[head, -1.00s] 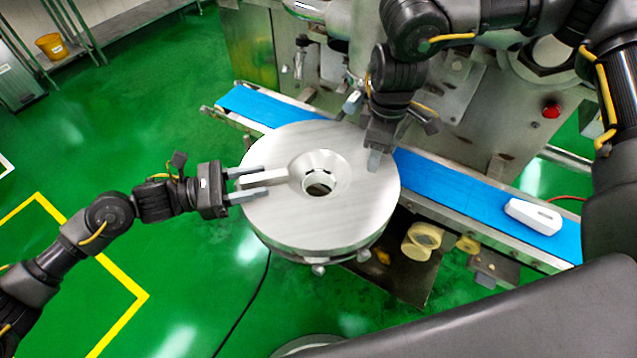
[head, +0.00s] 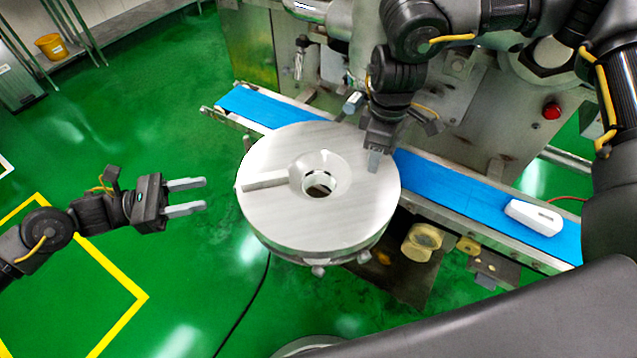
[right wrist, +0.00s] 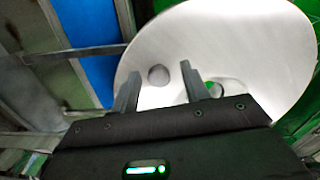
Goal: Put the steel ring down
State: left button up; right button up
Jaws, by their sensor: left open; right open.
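The steel ring (head: 335,166) sits at the middle of a round steel disc (head: 345,220), around a dark central hole. A flat bar (head: 265,180) runs from the ring to the disc's left edge. My left gripper (head: 204,194) is open and empty, left of the disc and apart from the bar. My right gripper (head: 374,162) hangs over the disc's back right edge. In the right wrist view its two fingers (right wrist: 158,78) stand apart with nothing held, in front of the disc (right wrist: 260,50); whether they touch it I cannot tell.
A blue conveyor belt (head: 440,185) runs behind and right of the disc, with a white block (head: 533,217) on it. The machine body (head: 480,110) with a red button (head: 551,111) stands behind. Green floor (head: 190,270) is free at the left.

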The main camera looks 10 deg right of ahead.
notch_tip(320, 180, up, 12)
dwell(0.6)
dwell(0.4)
